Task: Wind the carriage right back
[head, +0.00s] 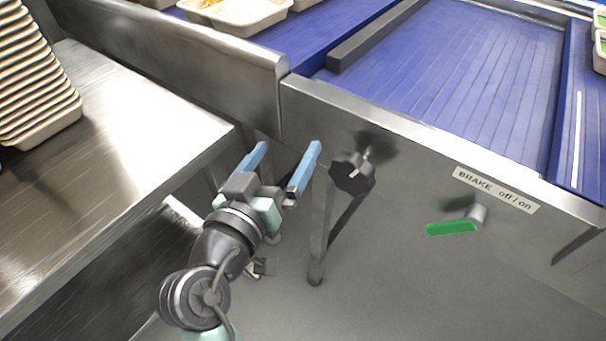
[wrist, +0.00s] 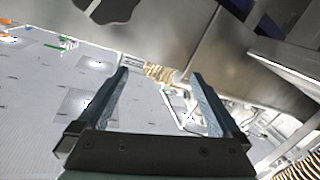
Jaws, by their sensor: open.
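A black lobed knob (head: 352,174) with a pale mark sits on the steel front panel, to the right of my gripper (head: 285,158). My gripper is open and empty, its two blue fingers apart and clear of the knob. In the wrist view, my gripper (wrist: 160,78) has nothing between its fingers, and a dark lobed shape, likely the knob (wrist: 105,8), is cut off at the top edge. A dark grey bar (head: 375,37) lies along the blue slatted belt (head: 470,70); I cannot tell whether it is the carriage.
A green brake lever (head: 451,228) sticks out left from its pivot, under a "BRAKE off/on" label (head: 495,189). A steel table (head: 130,120) with stacked trays (head: 35,85) stands at left. Filled trays (head: 235,14) sit on the belt behind. A steel post stands below the knob.

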